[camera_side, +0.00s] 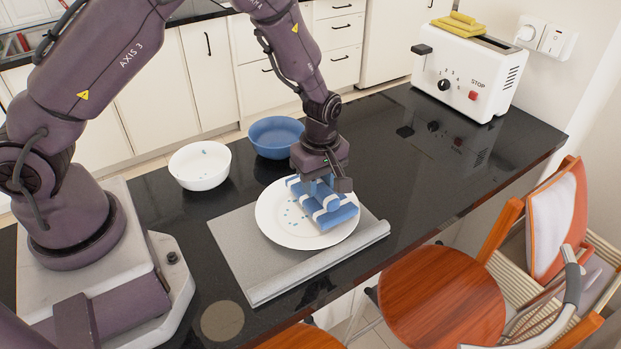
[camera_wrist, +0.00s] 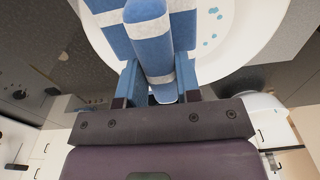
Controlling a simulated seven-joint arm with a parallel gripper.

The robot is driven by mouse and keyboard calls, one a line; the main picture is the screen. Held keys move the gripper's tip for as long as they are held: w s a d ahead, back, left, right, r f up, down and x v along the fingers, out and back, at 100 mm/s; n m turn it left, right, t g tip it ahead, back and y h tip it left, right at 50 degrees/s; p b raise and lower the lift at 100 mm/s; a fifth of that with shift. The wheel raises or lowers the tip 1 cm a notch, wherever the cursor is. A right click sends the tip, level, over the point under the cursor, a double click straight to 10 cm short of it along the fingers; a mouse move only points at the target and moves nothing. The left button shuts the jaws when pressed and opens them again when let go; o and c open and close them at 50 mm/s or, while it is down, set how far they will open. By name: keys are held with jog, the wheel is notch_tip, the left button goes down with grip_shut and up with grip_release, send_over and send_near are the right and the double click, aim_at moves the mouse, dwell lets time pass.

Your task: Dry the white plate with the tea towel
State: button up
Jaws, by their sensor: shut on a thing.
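The white plate (camera_side: 272,226) lies on a grey mat (camera_side: 245,262) on the black counter. Several small blue drops show on the plate's left part. The blue-and-white striped tea towel (camera_side: 333,215) is bunched over the plate's right part. My gripper (camera_side: 322,182) is above the plate, shut on a fold of the towel. In the wrist view, my gripper's two blue fingers (camera_wrist: 158,88) pinch the towel (camera_wrist: 148,42) from both sides. The plate (camera_wrist: 262,22) lies below it, with blue drops on its right part. The towel hides part of the plate.
A white bowl (camera_side: 200,168) with blue drops and a blue bowl (camera_side: 275,136) stand behind the plate. A white toaster (camera_side: 468,78) with yellow slices stands at the back right. The counter (camera_side: 415,165) between is clear. Wooden chairs (camera_side: 440,300) stand by the front edge.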

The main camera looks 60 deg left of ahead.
aim_at(313, 208)
jog(key=shift+s, duration=3)
jog(key=shift+w+d+f, duration=0.1)
jog(key=shift+w+d, duration=1.4)
jog(key=shift+a, duration=3)
jog(key=shift+w+d, duration=1.4)
jog(key=shift+w, duration=0.05)
jog(key=shift+s+d, duration=0.1)
jog(key=shift+s, duration=2.85)
notch_tip(313, 208, up, 3)
jog(key=shift+f, duration=0.1)
